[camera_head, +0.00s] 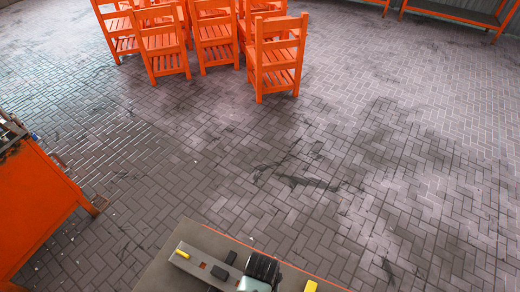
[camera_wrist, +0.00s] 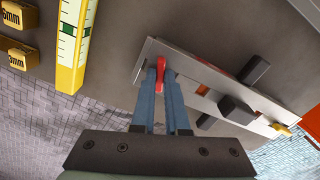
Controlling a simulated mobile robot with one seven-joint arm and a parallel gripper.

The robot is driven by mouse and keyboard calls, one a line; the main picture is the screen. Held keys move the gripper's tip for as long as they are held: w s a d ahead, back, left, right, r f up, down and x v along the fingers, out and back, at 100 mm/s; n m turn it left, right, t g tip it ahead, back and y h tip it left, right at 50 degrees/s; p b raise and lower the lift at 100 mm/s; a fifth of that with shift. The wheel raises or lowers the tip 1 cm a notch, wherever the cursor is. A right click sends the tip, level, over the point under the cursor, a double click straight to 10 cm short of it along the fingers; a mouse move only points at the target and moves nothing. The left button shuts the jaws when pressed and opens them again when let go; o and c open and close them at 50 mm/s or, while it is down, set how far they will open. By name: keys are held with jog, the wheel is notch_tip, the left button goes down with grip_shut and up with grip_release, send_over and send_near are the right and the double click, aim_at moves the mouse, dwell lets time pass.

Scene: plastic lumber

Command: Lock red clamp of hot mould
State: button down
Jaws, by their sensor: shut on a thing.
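The hot mould (camera_wrist: 208,84) is a long flat grey metal bar on the dark tabletop, slanting across the wrist view. Its red clamp (camera_wrist: 162,63) is a small red lever near the bar's left end. My gripper (camera_wrist: 162,75) has its two blue-grey fingers closed around the red clamp, one on each side. The lower part of the clamp is hidden between the fingers. In the head view the mould (camera_head: 207,264) lies on the table at the bottom, and my dark gripper (camera_head: 262,268) is over its right part. The red clamp cannot be made out there.
Black blocks (camera_wrist: 236,109) stick up from the mould. A yellow ruler (camera_wrist: 75,40) and yellow blocks marked in mm (camera_wrist: 21,57) lie left of it. The table edge is close to the gripper. Orange chairs (camera_head: 200,40) stand farther off; the brick floor between is clear.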

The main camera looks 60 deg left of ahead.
jog(key=shift+m, duration=0.3)
jog(key=m, duration=0.3)
jog(key=shift+s+m+p, duration=0.1)
jog(key=shift+m+p, duration=0.25)
jog(key=shift+m, duration=0.05)
jog(key=c, duration=0.8)
grip_release()
jog(key=shift+o, duration=0.2)
jog(key=shift+r, duration=0.1)
notch_tip(320, 180, up, 7)
jog(key=p, duration=0.7)
